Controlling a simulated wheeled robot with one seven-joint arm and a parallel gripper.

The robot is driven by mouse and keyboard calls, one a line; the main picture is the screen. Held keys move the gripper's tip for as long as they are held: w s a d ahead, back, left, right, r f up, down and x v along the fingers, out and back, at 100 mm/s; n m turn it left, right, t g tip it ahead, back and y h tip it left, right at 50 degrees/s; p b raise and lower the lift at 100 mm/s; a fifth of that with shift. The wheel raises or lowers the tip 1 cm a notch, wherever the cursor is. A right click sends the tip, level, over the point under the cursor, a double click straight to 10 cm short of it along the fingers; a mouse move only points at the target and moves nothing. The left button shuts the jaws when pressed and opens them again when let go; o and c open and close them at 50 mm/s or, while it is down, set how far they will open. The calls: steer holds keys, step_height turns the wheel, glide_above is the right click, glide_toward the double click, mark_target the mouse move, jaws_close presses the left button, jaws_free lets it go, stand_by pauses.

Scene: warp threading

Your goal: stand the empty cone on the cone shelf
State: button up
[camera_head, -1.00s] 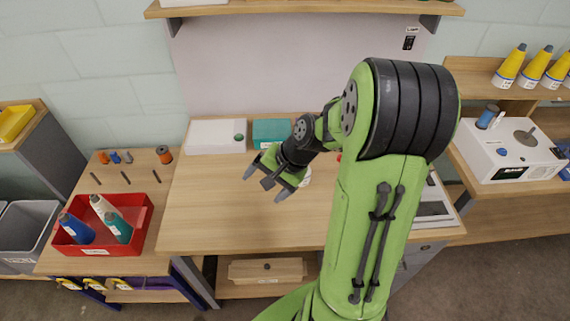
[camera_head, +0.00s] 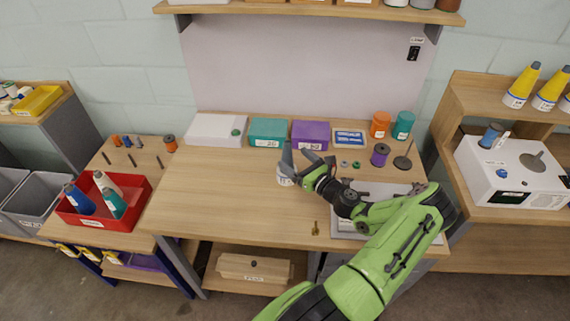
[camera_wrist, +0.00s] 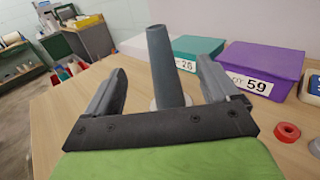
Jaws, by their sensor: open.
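A dark grey cone (camera_wrist: 164,70) stands upright on the wooden table, with a pale base showing behind my gripper in the wrist view. It also shows in the head view (camera_head: 287,159), with a white label low down. My gripper (camera_head: 299,163) is open, with its fingers to either side of the cone in the wrist view. I cannot tell whether either finger touches it. A wooden shelf (camera_head: 480,90) at the right bears yellow cones (camera_head: 522,85) standing upright; part of it is cut off by the frame.
Teal (camera_head: 268,132) and purple (camera_head: 310,134) boxes stand behind the cone. A white machine (camera_head: 512,165) stands below the shelf. A red bin (camera_head: 104,218) holds cones at left. The table's left half is clear.

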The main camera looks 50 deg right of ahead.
mark_target(284, 148)
steer(key=w, duration=0.4)
steer(key=w+d, duration=0.1)
steer(key=w, duration=0.2)
steer(key=shift+s, duration=0.15)
steer(key=shift+r, duration=0.1)
jaws_close()
